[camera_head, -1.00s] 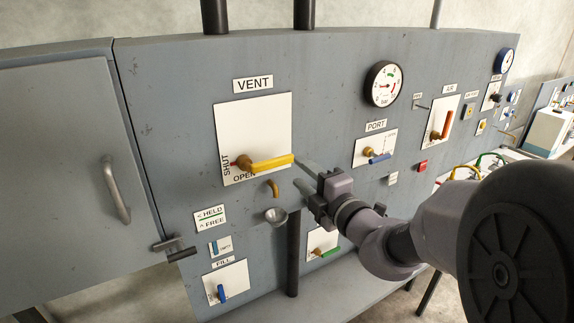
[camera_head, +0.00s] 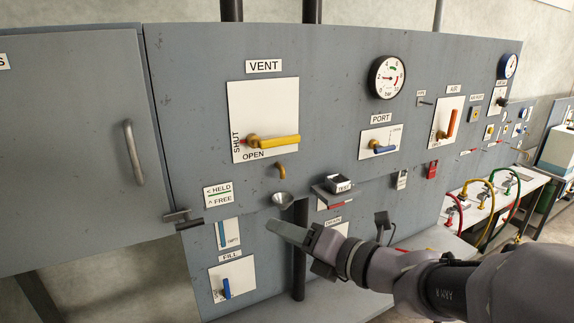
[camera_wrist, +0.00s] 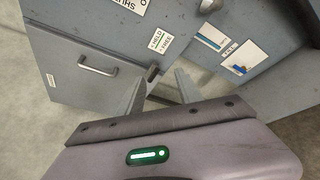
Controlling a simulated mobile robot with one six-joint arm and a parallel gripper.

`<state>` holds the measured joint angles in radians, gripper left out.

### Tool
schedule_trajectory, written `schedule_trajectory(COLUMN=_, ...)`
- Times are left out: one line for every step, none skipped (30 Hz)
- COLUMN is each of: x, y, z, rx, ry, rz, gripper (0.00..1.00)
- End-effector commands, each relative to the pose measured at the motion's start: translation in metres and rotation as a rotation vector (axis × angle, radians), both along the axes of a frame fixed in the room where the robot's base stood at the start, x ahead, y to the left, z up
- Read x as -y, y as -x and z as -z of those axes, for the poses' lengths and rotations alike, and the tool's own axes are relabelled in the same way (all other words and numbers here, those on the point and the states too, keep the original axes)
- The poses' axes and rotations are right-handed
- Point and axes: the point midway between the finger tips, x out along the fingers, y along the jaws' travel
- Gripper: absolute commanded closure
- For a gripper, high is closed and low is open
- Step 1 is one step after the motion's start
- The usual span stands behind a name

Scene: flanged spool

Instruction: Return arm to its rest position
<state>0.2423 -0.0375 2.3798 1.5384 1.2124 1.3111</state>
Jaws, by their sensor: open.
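My gripper (camera_head: 290,232) is in front of the lower part of the grey panel (camera_head: 335,80), below the small funnel cup. In the wrist view its two fingers (camera_wrist: 160,92) stand apart with nothing between them. The vent's yellow handle (camera_head: 272,142) lies level, pointing right, on its white plate, well above my gripper. My arm comes in from the lower right. It hides part of the panel's lower edge and the shelf.
A metal cup (camera_head: 282,198) sits just above my gripper. A test box (camera_head: 338,186) sticks out to its right. A cabinet door (camera_head: 70,150) with a handle is at left. A white bench (camera_head: 500,200) with coloured hoses is at right.

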Motion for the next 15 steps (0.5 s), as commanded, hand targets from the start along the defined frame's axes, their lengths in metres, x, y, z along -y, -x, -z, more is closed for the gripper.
schedule_trajectory(x=-0.019, y=0.026, z=0.069, rx=0.093, ry=0.181, rz=-0.116, gripper=0.58)
schedule_trajectory(x=-0.029, y=0.043, z=0.092, rx=0.155, ry=0.302, rz=-0.194, gripper=0.58)
schedule_trajectory(x=-0.038, y=0.065, z=0.125, rx=0.242, ry=0.46, rz=-0.299, gripper=0.58)
schedule_trajectory(x=-0.043, y=0.081, z=0.149, rx=0.311, ry=0.579, rz=-0.378, gripper=0.58)
schedule_trajectory(x=-0.046, y=0.097, z=0.174, rx=0.381, ry=0.693, rz=-0.458, gripper=0.58)
schedule_trajectory(x=-0.047, y=0.117, z=0.208, rx=0.477, ry=0.848, rz=-0.567, gripper=0.58)
schedule_trajectory(x=-0.046, y=0.131, z=0.233, rx=0.552, ry=0.959, rz=-0.649, gripper=0.58)
schedule_trajectory(x=-0.042, y=0.144, z=0.259, rx=0.626, ry=1.072, rz=-0.733, gripper=0.58)
schedule_trajectory(x=-0.036, y=0.16, z=0.293, rx=0.728, ry=1.217, rz=-0.847, gripper=0.58)
schedule_trajectory(x=-0.03, y=0.17, z=0.317, rx=0.805, ry=1.325, rz=-0.934, gripper=0.58)
schedule_trajectory(x=-0.022, y=0.18, z=0.34, rx=0.88, ry=1.43, rz=-1.02, gripper=0.58)
schedule_trajectory(x=-0.011, y=0.191, z=0.369, rx=0.976, ry=1.56, rz=-1.137, gripper=0.58)
schedule_trajectory(x=-0.002, y=0.197, z=0.387, rx=1.043, ry=1.653, rz=-1.22, gripper=0.58)
schedule_trajectory(x=0.007, y=0.202, z=0.403, rx=1.105, ry=1.736, rz=-1.301, gripper=0.58)
schedule_trajectory(x=0.018, y=0.208, z=0.421, rx=1.175, ry=1.835, rz=-1.401, gripper=0.58)
